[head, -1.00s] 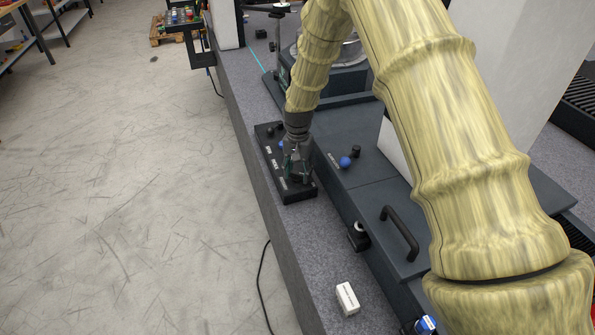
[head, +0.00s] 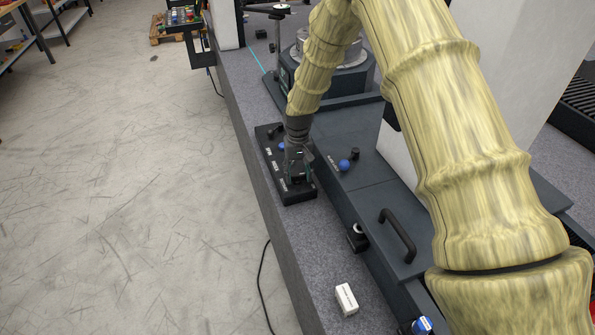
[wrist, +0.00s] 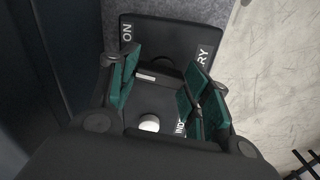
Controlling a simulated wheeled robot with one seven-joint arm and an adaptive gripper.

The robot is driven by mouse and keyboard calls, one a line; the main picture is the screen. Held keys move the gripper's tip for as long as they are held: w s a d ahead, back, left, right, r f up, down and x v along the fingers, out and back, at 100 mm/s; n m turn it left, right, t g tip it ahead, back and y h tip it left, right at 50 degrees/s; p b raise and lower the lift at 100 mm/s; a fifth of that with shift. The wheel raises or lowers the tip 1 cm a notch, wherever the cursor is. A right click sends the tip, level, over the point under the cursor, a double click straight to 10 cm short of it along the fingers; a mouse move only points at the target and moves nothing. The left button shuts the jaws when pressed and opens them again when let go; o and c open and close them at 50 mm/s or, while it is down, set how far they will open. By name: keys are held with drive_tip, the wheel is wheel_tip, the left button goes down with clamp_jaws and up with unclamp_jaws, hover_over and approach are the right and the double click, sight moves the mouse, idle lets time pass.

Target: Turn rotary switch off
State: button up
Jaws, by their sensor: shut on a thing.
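The black switch panel (head: 274,164) lies on the granite ledge and carries white lettering. In the wrist view the panel (wrist: 165,42) shows "ON" and partly covered words ending in "RY" and starting with "IND". The rotary switch (wrist: 152,76) is a black knob with a white mark, standing between my green-padded fingers. In the head view the knob is hard to make out among the fingers.
A blue knob (head: 282,146) is farther along the panel. Another blue knob (head: 344,165) and a black knob (head: 355,153) stand on the dark machine bed to the right. A black handle (head: 398,235) and a white box (head: 346,299) are nearer. The floor at left is clear.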

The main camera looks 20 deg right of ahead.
sight(298, 174)
drive_tip(key=n+p, duration=0.1)
drive_tip(key=n, duration=0.4)
drive_tip(key=shift+w+n, duration=0.1)
drive_tip(key=shift+n, duration=0.3)
idle(0.4)
drive_tip(key=o, duration=1)
drive_tip(key=shift+r, duration=0.1)
wheel_tip(298, 174, up, 12)
drive_tip(key=shift+f, duration=0.1)
